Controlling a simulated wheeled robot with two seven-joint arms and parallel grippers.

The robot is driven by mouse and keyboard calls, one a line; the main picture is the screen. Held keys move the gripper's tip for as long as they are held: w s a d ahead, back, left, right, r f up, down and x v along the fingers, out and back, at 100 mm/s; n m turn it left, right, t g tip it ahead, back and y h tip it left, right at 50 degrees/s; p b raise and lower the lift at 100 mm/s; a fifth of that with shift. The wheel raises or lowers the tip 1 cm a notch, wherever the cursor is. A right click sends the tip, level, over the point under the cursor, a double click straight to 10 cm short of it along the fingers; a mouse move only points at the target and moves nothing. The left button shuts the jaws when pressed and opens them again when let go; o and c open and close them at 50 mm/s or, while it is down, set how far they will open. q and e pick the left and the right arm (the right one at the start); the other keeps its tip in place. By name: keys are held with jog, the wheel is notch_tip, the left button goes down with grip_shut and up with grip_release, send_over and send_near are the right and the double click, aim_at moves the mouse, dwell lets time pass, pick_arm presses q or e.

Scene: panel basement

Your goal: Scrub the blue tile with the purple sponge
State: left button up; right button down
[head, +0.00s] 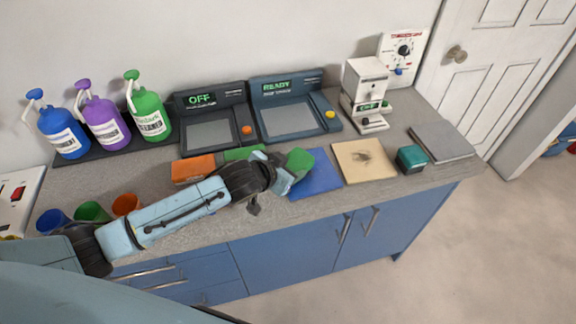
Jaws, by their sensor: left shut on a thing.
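The blue tile (320,177) lies flat on the grey counter, right of the middle; its left part is covered by my gripper and a green block. My left gripper (287,175) is at the tile's left side, shut on this green sponge-like block (300,161). The block is over or on the tile; I cannot tell whether it touches. No purple sponge shows; the only purple thing is a bottle (103,121). An orange block (193,169) and a green piece (243,152) lie behind my left arm. My right gripper is not in view.
Two dark devices (213,123) and a white machine (364,95) stand behind. Several cups (92,211) stand at the left.

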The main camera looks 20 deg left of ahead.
aim_at(307, 167)
pick_arm(q)
jog(key=shift+f+b, duration=0.55)
jog(key=shift+f, duration=0.45)
jog(key=shift+w+d, duration=0.6)
jog(key=shift+d, duration=0.3)
jog(key=shift+w+d, duration=0.75)
jog(key=shift+d, duration=0.35)
jog(key=shift+w+d, duration=0.75)
jog(key=shift+d, duration=0.35)
jog(key=shift+r, duration=0.1)
jog(key=shift+s+a+p, duration=0.55)
jog(key=shift+a+p, duration=0.3)
jog(key=shift+p, duration=0.25)
jog(key=shift+s+a+p, duration=0.65)
jog(key=shift+a+p, duration=0.05)
jog(key=shift+a, duration=0.2)
jog(key=shift+s+a+p, duration=0.6)
jog(key=shift+a+p, duration=0.05)
jog(key=shift+a, duration=0.25)
jog(key=shift+s+a+f, duration=0.25)
jog(key=shift+s+a, duration=0.1)
jog(key=shift+a, duration=0.15)
jog(key=shift+f, duration=0.1)
